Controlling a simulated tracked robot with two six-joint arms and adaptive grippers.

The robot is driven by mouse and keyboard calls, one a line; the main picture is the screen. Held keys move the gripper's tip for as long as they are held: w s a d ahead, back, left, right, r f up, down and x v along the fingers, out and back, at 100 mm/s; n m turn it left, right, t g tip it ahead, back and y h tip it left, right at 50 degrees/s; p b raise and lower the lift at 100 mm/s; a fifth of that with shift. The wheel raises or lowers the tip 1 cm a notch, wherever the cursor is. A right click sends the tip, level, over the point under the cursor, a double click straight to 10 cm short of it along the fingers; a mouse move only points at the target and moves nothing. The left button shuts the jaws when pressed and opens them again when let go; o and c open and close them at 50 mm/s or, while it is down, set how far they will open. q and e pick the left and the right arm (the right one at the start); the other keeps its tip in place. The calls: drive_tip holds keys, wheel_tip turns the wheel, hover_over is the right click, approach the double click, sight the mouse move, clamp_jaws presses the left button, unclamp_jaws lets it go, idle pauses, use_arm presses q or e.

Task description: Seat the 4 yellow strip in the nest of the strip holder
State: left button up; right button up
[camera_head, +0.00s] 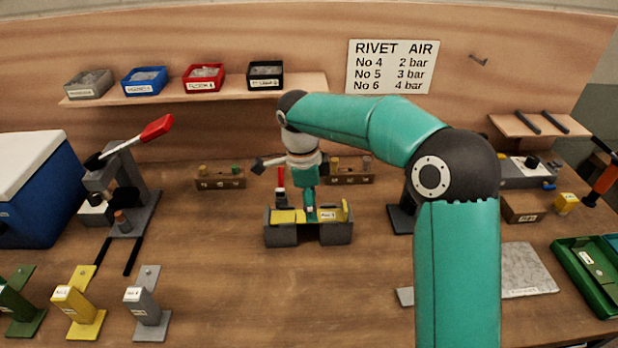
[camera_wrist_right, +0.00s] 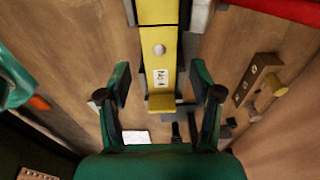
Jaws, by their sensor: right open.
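The dark grey strip holder (camera_head: 281,236) stands mid-table in the head view. The yellow strip (camera_head: 286,216) lies along its top, with an upturned tab at its right end. In the right wrist view the strip (camera_wrist_right: 158,38) shows a round stud, a "No 4" label and a yellow end tab. My right gripper (camera_head: 310,212) points down at the strip. In the wrist view its open fingers (camera_wrist_right: 160,88) stand on either side of the strip near its labelled end, with gaps on both sides. How deep the strip sits in the nest cannot be told. My left gripper is not in view.
Behind the holder are two small wooden racks (camera_head: 220,183). A press with a red handle (camera_head: 157,128) stands left. Green, yellow and grey stands (camera_head: 148,304) are at front left, a grey plate (camera_head: 528,270) and green tray (camera_head: 586,277) at right. Table in front of the holder is clear.

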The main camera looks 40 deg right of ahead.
wheel_tip(320, 180, up, 7)
drive_tip(key=shift+w+a+r, duration=0.15)
drive_tip(key=shift+a+r, duration=0.05)
drive_tip(key=shift+a, duration=0.15)
idle(0.4)
